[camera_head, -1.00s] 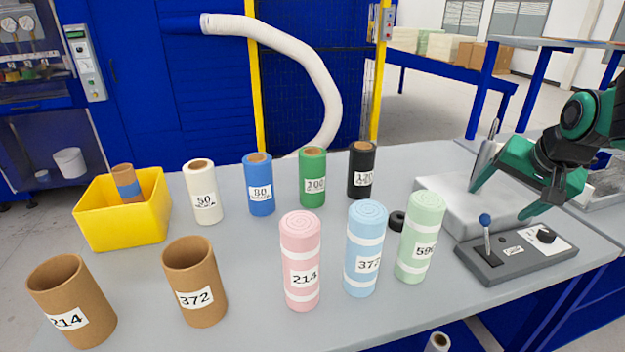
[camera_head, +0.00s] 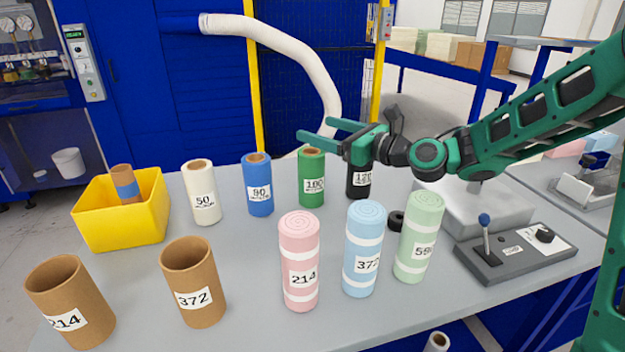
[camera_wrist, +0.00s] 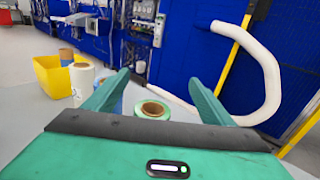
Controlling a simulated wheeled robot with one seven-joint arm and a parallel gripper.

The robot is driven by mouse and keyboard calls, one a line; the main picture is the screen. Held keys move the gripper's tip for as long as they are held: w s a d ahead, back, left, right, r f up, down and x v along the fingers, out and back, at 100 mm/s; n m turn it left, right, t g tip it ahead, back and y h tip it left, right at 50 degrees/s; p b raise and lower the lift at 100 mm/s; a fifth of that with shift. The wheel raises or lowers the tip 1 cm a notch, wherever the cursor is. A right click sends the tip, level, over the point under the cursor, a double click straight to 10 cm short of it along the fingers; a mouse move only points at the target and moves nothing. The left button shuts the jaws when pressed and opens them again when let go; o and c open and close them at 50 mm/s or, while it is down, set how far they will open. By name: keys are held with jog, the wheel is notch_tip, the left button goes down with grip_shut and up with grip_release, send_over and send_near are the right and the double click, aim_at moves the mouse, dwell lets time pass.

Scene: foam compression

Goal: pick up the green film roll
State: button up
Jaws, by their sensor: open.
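The green film roll (camera_head: 312,180), labelled 100, stands upright on the grey table in the back row, between the blue roll (camera_head: 258,185) and the black roll (camera_head: 358,180). My gripper (camera_head: 315,129) is open and empty, above and close to the green roll's top in the head view. In the wrist view, the green roll's top with its brown core (camera_wrist: 152,108) shows between my two open fingers (camera_wrist: 158,85). The black roll is partly hidden behind my gripper and wrist in the head view.
A white roll (camera_head: 202,192) and a yellow bin (camera_head: 120,221) stand to the left. Pink (camera_head: 299,262), light blue (camera_head: 364,250) and pale green foam rolls (camera_head: 419,238) stand in front. Two brown tubes (camera_head: 193,283) stand front left. A lever panel (camera_head: 515,252) lies at right.

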aim_at(322, 160)
notch_tip(322, 160, down, 8)
jog(key=shift+r, duration=0.1)
jog(key=shift+a, duration=0.2)
jog(key=shift+x, duration=3.65)
jog(key=shift+d, duration=0.1)
jog(key=c, duration=1.9)
